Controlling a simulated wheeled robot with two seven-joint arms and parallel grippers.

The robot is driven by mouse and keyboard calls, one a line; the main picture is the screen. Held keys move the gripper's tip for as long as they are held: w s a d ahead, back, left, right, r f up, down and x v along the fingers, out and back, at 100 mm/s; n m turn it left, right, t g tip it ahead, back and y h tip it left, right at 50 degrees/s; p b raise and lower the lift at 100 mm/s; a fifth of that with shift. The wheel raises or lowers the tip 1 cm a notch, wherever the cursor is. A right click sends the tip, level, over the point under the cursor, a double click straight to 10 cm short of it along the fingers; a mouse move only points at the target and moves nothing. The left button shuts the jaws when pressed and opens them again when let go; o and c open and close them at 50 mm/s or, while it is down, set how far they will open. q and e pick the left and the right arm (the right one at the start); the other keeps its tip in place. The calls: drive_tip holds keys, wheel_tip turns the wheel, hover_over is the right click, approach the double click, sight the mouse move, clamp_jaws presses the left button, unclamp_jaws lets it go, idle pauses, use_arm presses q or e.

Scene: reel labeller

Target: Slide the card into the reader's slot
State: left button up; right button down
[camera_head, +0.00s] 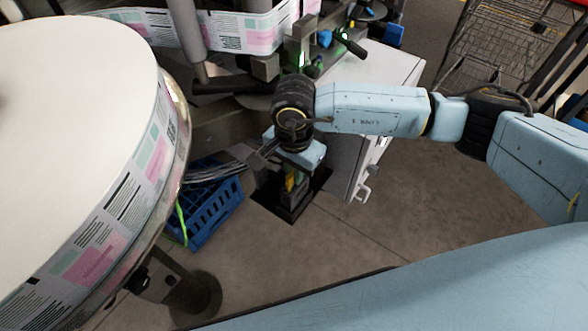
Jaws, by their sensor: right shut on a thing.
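My right gripper (291,183) hangs below the black wrist of the arm that comes in from the right. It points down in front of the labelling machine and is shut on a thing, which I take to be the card. The card itself is too small or too hidden by the hand to make out. I cannot pick out the reader or its slot with certainty. My left gripper is not in view.
A big white reel (70,90) with a printed label web fills the left. A blue crate (212,212) stands on the floor below the machine. A light cabinet (385,70) stands behind my right arm. A wire cart (497,45) is at the upper right. The floor (400,205) right of the gripper is clear.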

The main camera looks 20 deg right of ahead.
drive_tip(key=shift+f, duration=0.3)
drive_tip(key=c, duration=1.4)
unclamp_jaws()
drive_tip(key=shift+r, duration=0.15)
wheel_tip(320, 180, up, 13)
drive_tip(key=shift+r+b, duration=0.1)
drive_tip(key=shift+b, duration=0.2)
